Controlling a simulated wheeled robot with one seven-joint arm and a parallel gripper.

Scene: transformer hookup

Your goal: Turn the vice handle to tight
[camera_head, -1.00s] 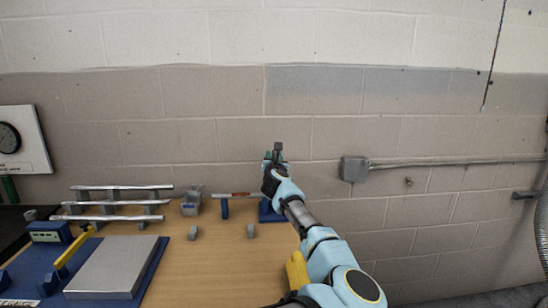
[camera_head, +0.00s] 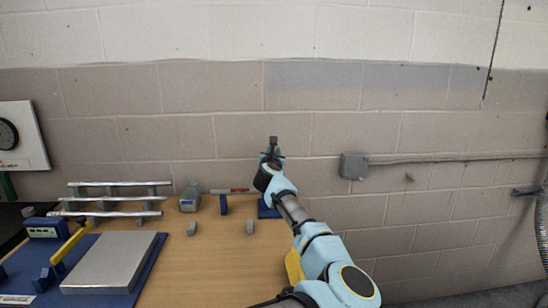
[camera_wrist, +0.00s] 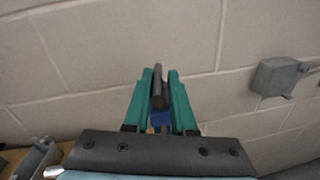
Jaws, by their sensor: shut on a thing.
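The vice handle is a dark grey bar (camera_wrist: 158,88) between the green fingers of my gripper (camera_wrist: 160,74) in the wrist view. The fingers are shut on it, and its end sticks up between them. In the head view, my gripper (camera_head: 271,156) is at the back right of the bench, with a grey piece (camera_head: 274,141) upright above it. A blue part, seemingly the vice (camera_head: 266,211), shows below my gripper, and blue also shows below the bar in the wrist view (camera_wrist: 159,118). Most of the vice is hidden behind my arm.
The wooden bench (camera_head: 215,265) has free room at its middle. A blue post (camera_head: 224,206), a grey block (camera_head: 190,199) and two small grey pieces stand left of my arm. Metal rails (camera_head: 115,198) and a blue-based plate (camera_head: 110,262) lie farther left. A wall box (camera_head: 353,166) is at right.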

